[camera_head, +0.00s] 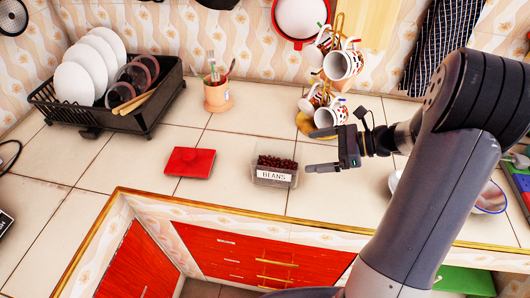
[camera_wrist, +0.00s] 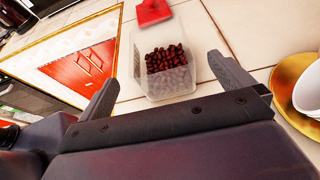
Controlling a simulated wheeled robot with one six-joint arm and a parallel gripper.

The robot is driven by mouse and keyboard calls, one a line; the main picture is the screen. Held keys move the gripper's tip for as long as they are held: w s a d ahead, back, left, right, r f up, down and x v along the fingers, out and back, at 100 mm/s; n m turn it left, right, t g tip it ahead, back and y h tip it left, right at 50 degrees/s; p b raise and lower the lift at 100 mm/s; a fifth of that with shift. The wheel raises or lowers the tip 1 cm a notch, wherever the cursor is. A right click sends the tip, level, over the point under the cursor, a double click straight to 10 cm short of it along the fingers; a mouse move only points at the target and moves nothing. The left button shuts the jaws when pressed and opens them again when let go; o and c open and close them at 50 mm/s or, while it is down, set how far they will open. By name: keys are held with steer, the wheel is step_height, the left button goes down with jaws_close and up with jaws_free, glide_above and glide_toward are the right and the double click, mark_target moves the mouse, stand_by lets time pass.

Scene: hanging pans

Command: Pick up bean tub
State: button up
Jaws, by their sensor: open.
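The bean tub (camera_head: 274,172) is a clear box with dark red beans and a white BEANS label. It stands upright on the tiled counter near its front edge. My gripper (camera_head: 314,152) is just to the right of the tub in the head view, its fingers pointing left toward it. In the wrist view my gripper (camera_wrist: 168,92) is open and empty, and the tub (camera_wrist: 162,72) lies ahead, between the lines of the two fingers. I cannot tell how far the fingertips are from its walls.
A red lid-like square (camera_head: 189,162) lies left of the tub. A mug rack with cups (camera_head: 342,64) stands close behind my gripper. A utensil pot (camera_head: 217,95) and a dish rack (camera_head: 112,100) are farther back left. A bowl (camera_head: 490,198) is partly hidden by my arm.

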mark_target(283, 157)
steer(key=shift+s+f+p+x, duration=0.1)
steer(key=shift+f+p+x, duration=0.15)
steer(key=shift+x, duration=1.45)
steer(key=shift+s+f+p+x, duration=0.15)
steer(key=shift+p+x, duration=0.1)
steer(key=shift+x, duration=1.45)
steer(key=shift+w+f+p+x, duration=0.15)
steer(key=shift+p+x, duration=0.1)
steer(key=shift+x, duration=1.45)
steer(key=shift+s+d, duration=0.1)
steer(key=shift+d, duration=0.1)
steer(key=c, duration=0.8)
steer(key=shift+c, duration=0.4)
steer(key=shift+r, duration=0.15)
